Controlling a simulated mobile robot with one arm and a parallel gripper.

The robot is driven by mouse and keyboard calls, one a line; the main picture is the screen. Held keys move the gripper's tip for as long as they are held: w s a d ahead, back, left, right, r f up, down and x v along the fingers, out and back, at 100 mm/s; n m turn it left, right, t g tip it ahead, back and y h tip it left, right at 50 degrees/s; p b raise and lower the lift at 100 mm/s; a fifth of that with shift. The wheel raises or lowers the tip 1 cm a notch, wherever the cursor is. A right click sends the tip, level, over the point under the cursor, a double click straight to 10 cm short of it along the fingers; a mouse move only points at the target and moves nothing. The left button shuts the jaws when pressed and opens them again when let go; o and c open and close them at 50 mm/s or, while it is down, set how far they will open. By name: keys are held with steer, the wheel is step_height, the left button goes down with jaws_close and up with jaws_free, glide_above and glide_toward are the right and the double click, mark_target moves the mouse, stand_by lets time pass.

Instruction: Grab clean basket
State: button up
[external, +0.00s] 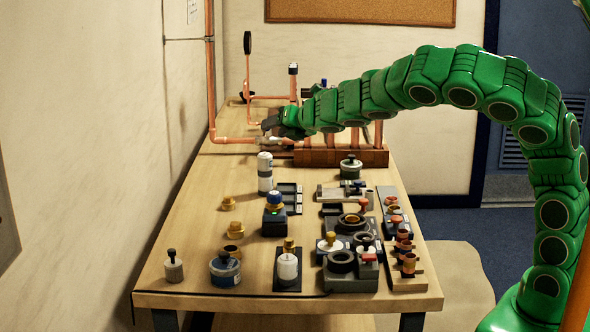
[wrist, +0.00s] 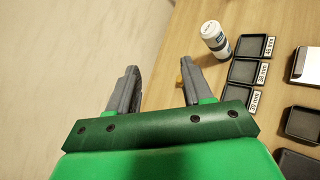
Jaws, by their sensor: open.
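My gripper (external: 268,130) is at the end of the green arm, over the far left part of the wooden bench, near the copper pipes. In the wrist view its two grey fingers (wrist: 158,70) stand apart with nothing held between them. I cannot tell any object apart as a clean basket. Several small dark square trays with millimetre labels lie in a row right of the fingers, among them a middle tray (wrist: 249,71). They show as dark trays (external: 289,196) in the external view.
A white bottle (wrist: 214,38) stands beside the trays; it is also in the external view (external: 265,172). Copper pipes rise from a wooden block (external: 330,157) behind. Several jars, fittings and tools crowd the bench's front and right. The bench's left strip (external: 195,205) is mostly clear.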

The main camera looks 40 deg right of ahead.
steer(key=a+f+n+g+y, duration=0.1)
steer(key=a+f+n+y, duration=0.3)
steer(key=a, duration=0.5)
steer(key=a+f+n+y, duration=0.25)
steer(key=a+n, duration=0.25)
steer(key=a, duration=0.3)
steer(key=n+g+y, duration=0.5)
steer(key=n+g, duration=0.1)
steer(key=n, duration=0.4)
glide_toward(169, 261)
steer(key=shift+w+a+r, duration=0.2)
steer(key=shift+w+a, duration=0.05)
steer(key=shift+a, duration=0.25)
steer(key=shift+w+a+r, duration=0.2)
steer(key=shift+w+a, duration=0.1)
steer(key=shift+a, duration=0.2)
steer(key=shift+x, duration=3.8)
jaws_close()
